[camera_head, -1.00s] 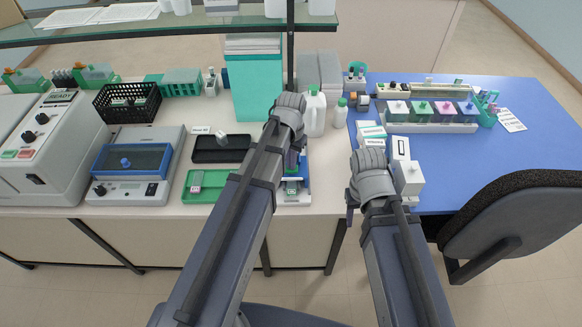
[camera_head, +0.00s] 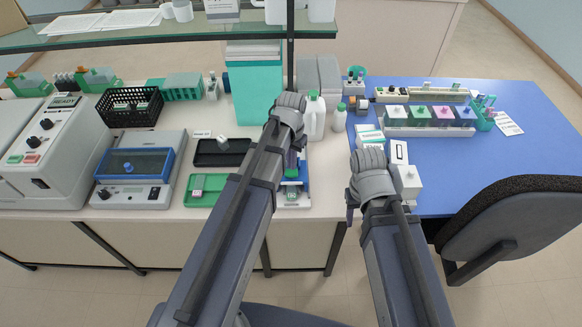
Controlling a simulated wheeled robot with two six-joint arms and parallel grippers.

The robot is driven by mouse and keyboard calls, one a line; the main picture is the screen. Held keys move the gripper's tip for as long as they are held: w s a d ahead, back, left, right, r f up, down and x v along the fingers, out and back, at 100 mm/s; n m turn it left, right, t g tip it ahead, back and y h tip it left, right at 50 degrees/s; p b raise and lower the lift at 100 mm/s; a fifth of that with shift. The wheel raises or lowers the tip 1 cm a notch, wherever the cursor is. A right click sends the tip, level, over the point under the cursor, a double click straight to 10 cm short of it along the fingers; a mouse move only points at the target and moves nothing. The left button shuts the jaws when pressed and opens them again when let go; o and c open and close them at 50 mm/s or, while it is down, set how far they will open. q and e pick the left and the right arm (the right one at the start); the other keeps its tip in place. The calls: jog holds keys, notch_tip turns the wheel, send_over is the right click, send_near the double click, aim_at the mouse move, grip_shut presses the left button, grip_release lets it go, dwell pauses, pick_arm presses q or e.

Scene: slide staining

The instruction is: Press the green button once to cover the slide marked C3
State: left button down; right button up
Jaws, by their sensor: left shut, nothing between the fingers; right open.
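A small blue and white device (camera_head: 304,196) stands at the front of the bench, partly hidden by my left arm. A green tray (camera_head: 207,199) left of the device holds a small slide-like piece (camera_head: 197,186). No C3 marking is readable.
A black tray (camera_head: 236,160) lies behind the green tray. A blue-lidded machine (camera_head: 132,168) stands further left. White bottles (camera_head: 315,118) stand behind my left gripper. White boxes (camera_head: 405,180) stand right of my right gripper. The blue tabletop (camera_head: 460,165) is mostly clear in the middle.

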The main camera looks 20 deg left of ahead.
aim_at(291, 172)
pick_arm(q)
jog(key=shift+r+p, duration=1.8)
jog(key=shift+r, duration=0.3)
jog(key=s+d+f+b, duration=0.3)
jog(key=s+d, duration=0.2)
jog(key=s, duration=0.2)
jog(key=s+d+f+m+y+b, duration=0.1)
jog(key=s+d+f+b, duration=0.3)
jog(key=s, duration=0.3)
jog(key=shift+s+d, duration=0.15)
jog(key=shift+d, duration=0.6)
